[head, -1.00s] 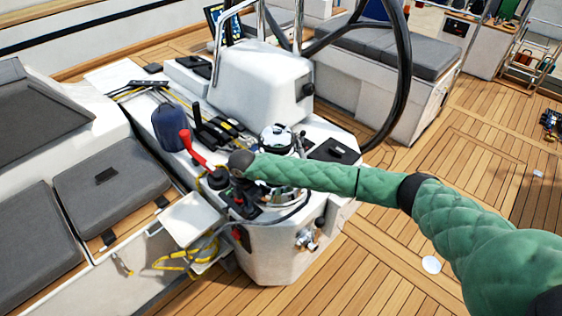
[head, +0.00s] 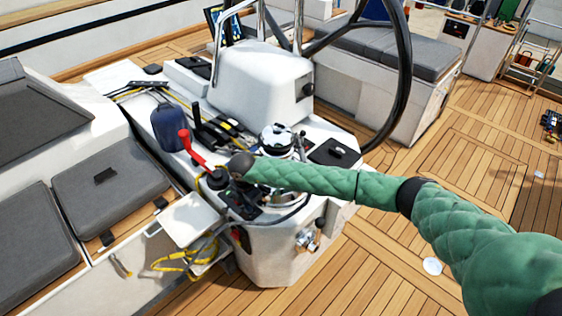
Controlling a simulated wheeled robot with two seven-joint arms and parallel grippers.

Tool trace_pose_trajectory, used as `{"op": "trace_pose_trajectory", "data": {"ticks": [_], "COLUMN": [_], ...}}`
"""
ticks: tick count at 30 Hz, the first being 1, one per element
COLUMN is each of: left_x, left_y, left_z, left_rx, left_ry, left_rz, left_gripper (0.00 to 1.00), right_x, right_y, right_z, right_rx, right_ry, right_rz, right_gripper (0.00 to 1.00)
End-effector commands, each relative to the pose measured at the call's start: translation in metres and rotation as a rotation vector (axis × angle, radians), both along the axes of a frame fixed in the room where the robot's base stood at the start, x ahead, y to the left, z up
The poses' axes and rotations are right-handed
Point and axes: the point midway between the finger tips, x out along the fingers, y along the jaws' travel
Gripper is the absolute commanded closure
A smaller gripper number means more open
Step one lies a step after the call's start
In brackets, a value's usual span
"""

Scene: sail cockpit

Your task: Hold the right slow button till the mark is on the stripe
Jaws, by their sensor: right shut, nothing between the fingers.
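My right arm comes in from the right over the white console (head: 270,262). My right gripper (head: 243,207) points down at the front left of the console top, beside the winches. It is dark, small and partly hidden by my own wrist, and its jaws are shut and empty. The right slow button is too small or covered to pick out, so I cannot tell whether the fingertips touch it. A silver winch (head: 276,136) stands behind my forearm. The mark and the stripe cannot be made out. My left gripper is out of view.
A red-handled lever (head: 190,147) and a dark blue bag (head: 167,128) stand left of my wrist. A black steering wheel (head: 402,70) rises behind the console. A white side shelf (head: 190,218) with yellow rope (head: 178,262) is at the front left. Open deck lies right.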

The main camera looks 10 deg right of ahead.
Motion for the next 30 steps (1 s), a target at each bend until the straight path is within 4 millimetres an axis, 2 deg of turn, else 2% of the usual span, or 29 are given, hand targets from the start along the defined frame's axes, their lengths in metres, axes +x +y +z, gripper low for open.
{"op": "trace_pose_trajectory", "data": {"ticks": [3,9,14,27,30], "left_x": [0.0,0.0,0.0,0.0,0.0], "left_y": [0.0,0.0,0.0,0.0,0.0], "left_z": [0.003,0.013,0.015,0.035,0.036], "left_rx": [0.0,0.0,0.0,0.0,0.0], "left_ry": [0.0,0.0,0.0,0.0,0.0], "left_rz": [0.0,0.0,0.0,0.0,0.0], "left_gripper": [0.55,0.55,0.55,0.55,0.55], "right_x": [0.0,0.0,0.0,0.0,-0.001], "right_y": [0.0,0.0,0.0,0.0,0.0], "right_z": [0.004,0.029,0.035,0.085,0.09], "right_rx": [0.0,0.001,-0.001,0.0,0.0], "right_ry": [0.0,0.001,0.001,0.0,0.0], "right_rz": [0.0,0.0,0.0,0.0,0.0], "right_gripper": [1.0,1.0,1.0,1.0,1.0]}}
